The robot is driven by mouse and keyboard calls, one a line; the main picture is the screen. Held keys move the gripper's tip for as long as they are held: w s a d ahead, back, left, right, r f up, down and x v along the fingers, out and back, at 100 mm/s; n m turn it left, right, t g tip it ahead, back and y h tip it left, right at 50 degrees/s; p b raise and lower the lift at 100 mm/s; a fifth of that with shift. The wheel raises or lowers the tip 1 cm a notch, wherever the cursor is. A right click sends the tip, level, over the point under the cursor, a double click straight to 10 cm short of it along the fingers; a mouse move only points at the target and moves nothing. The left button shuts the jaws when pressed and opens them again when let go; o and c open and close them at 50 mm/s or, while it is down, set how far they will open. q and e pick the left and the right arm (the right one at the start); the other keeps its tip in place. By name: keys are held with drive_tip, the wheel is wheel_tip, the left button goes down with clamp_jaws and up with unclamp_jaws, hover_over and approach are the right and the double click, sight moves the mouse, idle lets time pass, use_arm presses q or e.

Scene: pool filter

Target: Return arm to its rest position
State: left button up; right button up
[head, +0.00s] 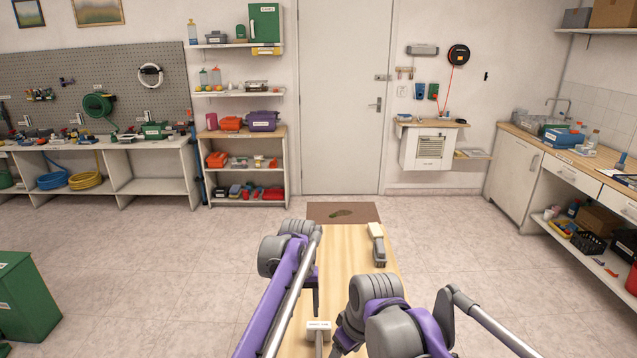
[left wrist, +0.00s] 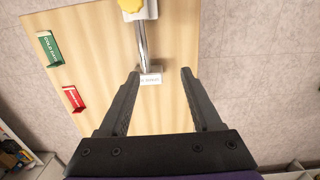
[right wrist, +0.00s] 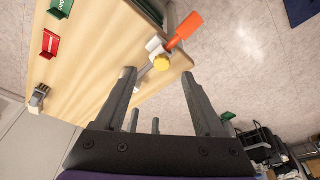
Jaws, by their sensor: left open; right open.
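My left gripper (left wrist: 160,74) is open above the wooden table, with nothing held between its fingers. A metal pipe (left wrist: 141,42) with a white labelled block (left wrist: 150,79) and a yellow knob (left wrist: 131,5) shows beyond its fingertips. My right gripper (right wrist: 158,75) is also open and empty. Past its fingertips are a yellow knob (right wrist: 162,62) and an orange handle (right wrist: 187,28) at the table edge. In the head view both my arms are bent over the wooden table (head: 345,262), and they hide much of its near part.
A green holder (left wrist: 50,49) and a red holder (left wrist: 73,98) stand on the table. A grey and white tool (head: 377,245) lies near its far end, before a brown mat (head: 343,213). A green bin (head: 25,297) stands at left. The floor around the table is mostly clear.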

use_arm(q)
drive_tip(key=s+a+r+t, duration=0.2)
drive_tip(key=s+a+r, duration=0.15)
drive_tip(key=s, duration=0.45)
drive_tip(key=s+a+r+t, duration=0.1)
drive_tip(key=s+a+r, duration=0.1)
drive_tip(key=s+a, duration=0.4)
drive_tip(key=s+a+f+t, duration=0.1)
drive_tip(key=s+f, duration=0.3)
drive_tip(key=s, duration=0.6)
drive_tip(key=s+a+f+t, duration=0.2)
drive_tip(key=s+f, duration=0.3)
drive_tip(key=s, duration=0.5)
drive_tip(key=shift+s+a, duration=0.35)
drive_tip(key=shift+a, duration=0.3)
use_arm(e)
drive_tip(key=s+d+f+m+t+h, duration=0.1)
drive_tip(key=s+d+f+m, duration=0.2)
drive_tip(key=s+d, duration=0.3)
drive_tip(key=s+d+f+m+t, duration=0.2)
drive_tip(key=s+d+f+m, duration=0.2)
drive_tip(key=s, duration=0.9)
drive_tip(key=shift+d+f+m+h, duration=0.3)
drive_tip(key=shift+d+f+h, duration=0.1)
drive_tip(key=shift+d, duration=0.7)
use_arm(q)
drive_tip(key=shift+f, duration=0.1)
